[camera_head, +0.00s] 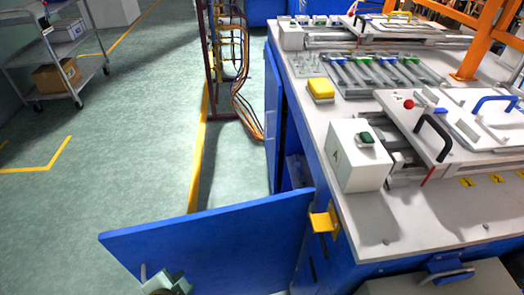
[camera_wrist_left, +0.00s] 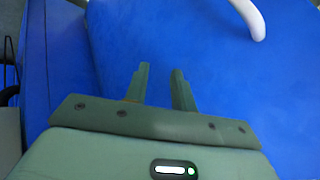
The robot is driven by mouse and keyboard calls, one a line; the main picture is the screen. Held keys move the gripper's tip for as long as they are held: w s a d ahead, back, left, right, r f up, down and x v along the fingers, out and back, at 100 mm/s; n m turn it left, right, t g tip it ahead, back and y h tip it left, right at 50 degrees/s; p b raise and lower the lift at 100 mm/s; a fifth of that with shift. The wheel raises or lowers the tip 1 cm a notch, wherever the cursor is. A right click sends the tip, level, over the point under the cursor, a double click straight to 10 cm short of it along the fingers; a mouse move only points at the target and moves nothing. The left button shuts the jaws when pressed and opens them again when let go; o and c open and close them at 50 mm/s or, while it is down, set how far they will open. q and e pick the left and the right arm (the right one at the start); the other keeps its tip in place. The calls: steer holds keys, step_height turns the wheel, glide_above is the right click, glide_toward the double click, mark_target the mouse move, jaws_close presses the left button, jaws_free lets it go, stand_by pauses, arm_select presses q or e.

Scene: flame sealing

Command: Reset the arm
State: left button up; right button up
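My left gripper (camera_head: 174,281) is at the bottom edge of the head view, in front of the open blue door (camera_head: 215,240). In the left wrist view, my left gripper (camera_wrist_left: 161,69) has its two green fingers apart with nothing between them. The blue panel behind them fills most of that view. A pale curved handle (camera_wrist_left: 252,20) is on the panel, above and right of the fingers and apart from them. My right gripper is not in view.
The white-topped workbench (camera_head: 440,220) holds a white box with a green switch (camera_head: 358,155), a yellow block (camera_head: 321,89) and clamp fixtures. A cart (camera_head: 62,52) stands far left. Cables hang from a rack (camera_head: 228,60). The floor on the left is clear.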

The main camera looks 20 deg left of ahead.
arm_select(q)
steer(key=s+a+r+g+y, duration=0.2)
steer(key=a+r, duration=0.1)
steer(key=r, duration=0.4)
steer(key=s+d+f+g+h+p, duration=0.1)
steer(key=s+d+f, duration=0.15)
steer(key=f, duration=0.55)
steer(key=s+d+f+g+h, duration=0.1)
steer(key=s+f, duration=0.2)
steer(key=f, duration=0.5)
steer(key=s+d+f+g+h+p, duration=0.1)
steer(key=s+f, duration=0.1)
steer(key=f, duration=0.6)
steer(key=s+f+n+g, duration=0.1)
steer(key=s+f, duration=0.4)
steer(key=s, duration=0.5)
steer(key=s+f+n+g+h+p, duration=0.1)
steer(key=s+f+n, duration=0.1)
steer(key=s+f, duration=0.4)
steer(key=s, duration=0.4)
steer(key=shift+f+g, duration=0.25)
steer(key=shift+g, duration=0.15)
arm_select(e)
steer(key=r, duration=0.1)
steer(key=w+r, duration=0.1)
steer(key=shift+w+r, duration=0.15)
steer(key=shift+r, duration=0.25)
